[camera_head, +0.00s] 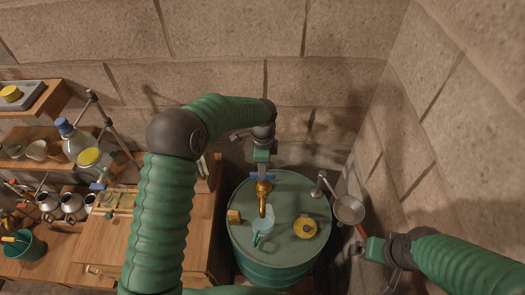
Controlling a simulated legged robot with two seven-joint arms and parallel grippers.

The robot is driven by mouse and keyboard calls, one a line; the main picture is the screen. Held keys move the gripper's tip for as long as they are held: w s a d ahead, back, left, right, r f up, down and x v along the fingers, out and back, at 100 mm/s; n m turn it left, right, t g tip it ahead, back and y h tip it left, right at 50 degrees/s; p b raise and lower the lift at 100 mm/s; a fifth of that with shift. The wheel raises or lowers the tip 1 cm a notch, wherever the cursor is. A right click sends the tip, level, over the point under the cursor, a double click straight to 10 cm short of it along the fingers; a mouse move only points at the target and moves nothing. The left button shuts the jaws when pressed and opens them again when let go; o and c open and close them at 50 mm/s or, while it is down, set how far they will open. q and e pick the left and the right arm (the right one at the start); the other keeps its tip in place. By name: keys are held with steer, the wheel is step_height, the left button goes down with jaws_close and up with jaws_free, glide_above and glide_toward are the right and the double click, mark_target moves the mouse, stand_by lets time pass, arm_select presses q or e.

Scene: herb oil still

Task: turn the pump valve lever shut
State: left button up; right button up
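The brass pump valve (263,191) stands on top of a green drum (288,188), its spout curving down over a pale cup (262,226). A blue lever (258,177) sits across the top of the valve, crosswise in the picture. My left gripper (262,165) points down directly above the lever, very close to it or touching. Its fingers are too small and partly hidden to tell whether they are open or hold the lever. My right gripper (359,249) is away to the right, beside the drum, and its finger opening is unclear.
A wooden bench (120,243) with bottles and pots is on the left. Stone walls close off the back and right.

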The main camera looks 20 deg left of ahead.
arm_select(q)
step_height(320, 180, up, 14)
steer(key=b, duration=0.2)
steer(key=shift+f, duration=0.25)
